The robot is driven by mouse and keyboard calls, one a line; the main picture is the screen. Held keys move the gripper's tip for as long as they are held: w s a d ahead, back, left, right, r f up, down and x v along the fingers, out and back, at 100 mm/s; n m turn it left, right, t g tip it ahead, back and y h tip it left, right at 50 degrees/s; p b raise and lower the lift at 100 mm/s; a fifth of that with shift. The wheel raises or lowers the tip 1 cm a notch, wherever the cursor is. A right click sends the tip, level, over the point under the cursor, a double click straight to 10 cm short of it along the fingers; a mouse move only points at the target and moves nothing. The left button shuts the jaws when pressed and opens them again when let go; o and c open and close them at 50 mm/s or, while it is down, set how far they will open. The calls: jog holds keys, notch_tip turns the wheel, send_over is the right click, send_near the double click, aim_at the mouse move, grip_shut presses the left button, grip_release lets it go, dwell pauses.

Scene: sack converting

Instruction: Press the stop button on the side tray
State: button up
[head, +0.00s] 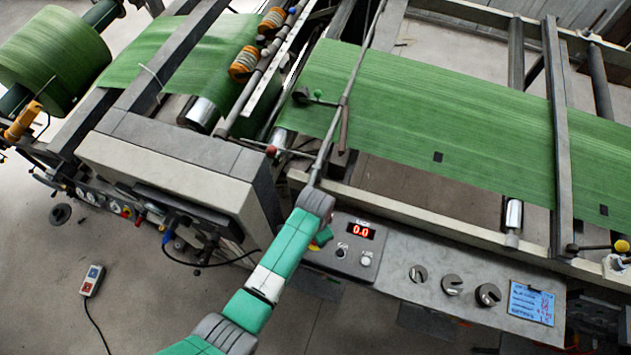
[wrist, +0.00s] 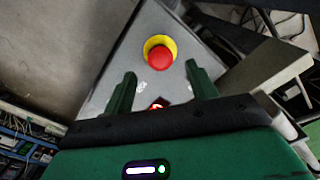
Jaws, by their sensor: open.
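The stop button (wrist: 160,57), a red mushroom head on a yellow ring, stands on the grey side tray in the wrist view. In the head view only a yellow edge of it (head: 314,248) shows beside my arm, which hides most of it. The side tray (head: 390,290) runs along the machine's front edge. My gripper (wrist: 160,88) is open and empty, its two green fingers apart. The button appears beyond the fingertips, roughly centred between them; I cannot tell the exact distance, and no contact shows.
The tray also carries a red display (head: 361,231) reading 0.0, small buttons (head: 365,261), several dark knobs (head: 452,285) and a blue label card (head: 530,303). Green woven web (head: 430,120) runs over the machine behind. A grey housing (head: 165,175) stands left of my arm.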

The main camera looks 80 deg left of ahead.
notch_tip(320, 180, down, 4)
jog(key=shift+f, duration=0.1)
grip_shut()
jog(key=shift+f+b, duration=0.55)
jog(key=shift+f, duration=0.05)
grip_release()
jog(key=shift+r, duration=0.1)
jog(key=shift+r, duration=0.1)
notch_tip(320, 180, up, 8)
jog(key=shift+f+p, duration=0.15)
jog(key=shift+p, duration=0.5)
